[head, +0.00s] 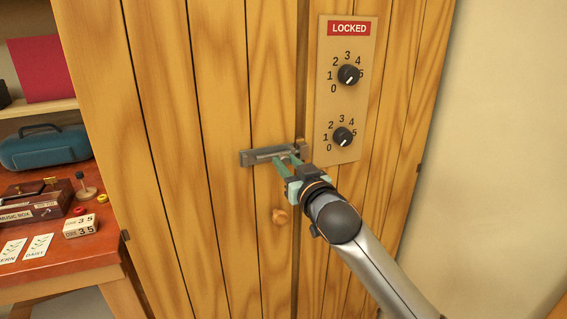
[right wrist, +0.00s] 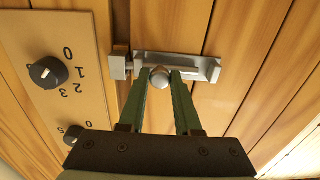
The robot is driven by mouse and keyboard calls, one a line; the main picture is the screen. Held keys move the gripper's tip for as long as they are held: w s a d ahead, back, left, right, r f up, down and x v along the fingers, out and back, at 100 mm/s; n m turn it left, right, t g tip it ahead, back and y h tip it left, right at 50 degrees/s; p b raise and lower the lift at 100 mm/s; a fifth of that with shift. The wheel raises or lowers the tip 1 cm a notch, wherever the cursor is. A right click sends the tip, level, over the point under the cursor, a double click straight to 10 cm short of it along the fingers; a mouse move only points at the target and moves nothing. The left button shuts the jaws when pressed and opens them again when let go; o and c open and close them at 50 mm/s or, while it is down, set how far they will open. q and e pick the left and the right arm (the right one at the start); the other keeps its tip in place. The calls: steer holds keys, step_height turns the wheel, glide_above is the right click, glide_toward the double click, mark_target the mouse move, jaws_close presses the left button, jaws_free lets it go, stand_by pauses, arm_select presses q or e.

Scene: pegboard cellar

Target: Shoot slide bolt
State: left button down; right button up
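The slide bolt (head: 262,155) is a grey metal plate with a bar, mounted level across the wooden door. It also shows in the right wrist view (right wrist: 208,69), where its round knob (right wrist: 159,77) stands out near the keeper (right wrist: 117,66). The keeper sits past the door seam; I cannot tell how far the bar reaches into it. My right gripper (head: 285,158) is at the bolt's right end. In the right wrist view its green fingers sit on both sides of the knob, with no clear gap, so it looks shut on it. My left gripper is out of view.
A panel (head: 347,100) with two dials and a red LOCKED sign (head: 348,28) is right of the bolt. A red-brown desk (head: 70,252) with a music box (head: 38,205) and code cards stands left.

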steer(key=o, duration=0.5)
steer(key=shift+w+d, duration=0.1)
steer(key=shift+d, duration=0.2)
steer(key=shift+c, duration=0.2)
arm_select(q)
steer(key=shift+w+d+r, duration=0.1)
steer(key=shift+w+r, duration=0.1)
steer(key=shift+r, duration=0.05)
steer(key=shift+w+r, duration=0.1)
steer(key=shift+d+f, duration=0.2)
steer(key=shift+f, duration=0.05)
arm_select(e)
steer(key=v, duration=1.2)
steer(key=shift+s, duration=0.3)
